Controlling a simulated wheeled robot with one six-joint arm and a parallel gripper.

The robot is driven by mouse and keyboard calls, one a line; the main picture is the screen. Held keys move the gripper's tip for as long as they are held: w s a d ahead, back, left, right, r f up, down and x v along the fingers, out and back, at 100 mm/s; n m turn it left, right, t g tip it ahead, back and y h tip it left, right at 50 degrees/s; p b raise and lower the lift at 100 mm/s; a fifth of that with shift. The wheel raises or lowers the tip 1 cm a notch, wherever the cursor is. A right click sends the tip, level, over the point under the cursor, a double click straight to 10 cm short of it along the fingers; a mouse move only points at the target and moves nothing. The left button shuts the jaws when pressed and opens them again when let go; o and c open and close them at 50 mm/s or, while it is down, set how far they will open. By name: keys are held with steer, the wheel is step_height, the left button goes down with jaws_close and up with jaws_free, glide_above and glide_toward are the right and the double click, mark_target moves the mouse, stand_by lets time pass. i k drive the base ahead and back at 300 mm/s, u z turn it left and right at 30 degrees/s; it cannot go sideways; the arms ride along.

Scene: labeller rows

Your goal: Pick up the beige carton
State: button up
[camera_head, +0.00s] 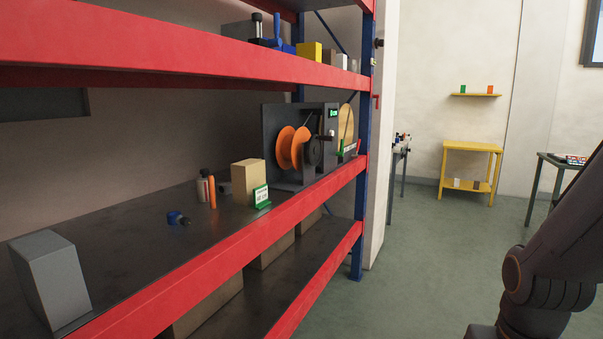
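A beige carton (247,178) stands upright on the dark middle shelf of the red and blue rack, left of the labelling machine. A small white card in a green holder (262,196) stands just in front of its lower right side. Part of my arm shows at the right edge of the view, out over the floor and well apart from the carton. My gripper is not in view.
On the same shelf (130,235) are a grey box (50,278), a small blue item (177,217), an orange stick (212,191) and the labeller with orange reel (287,147). A red beam (220,258) edges the shelf. Floor (400,270) right of the rack is clear.

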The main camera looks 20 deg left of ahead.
mark_target(247, 175)
steer(key=u, duration=0.15)
steer(key=i, duration=1.4)
steer(key=u, duration=0.55)
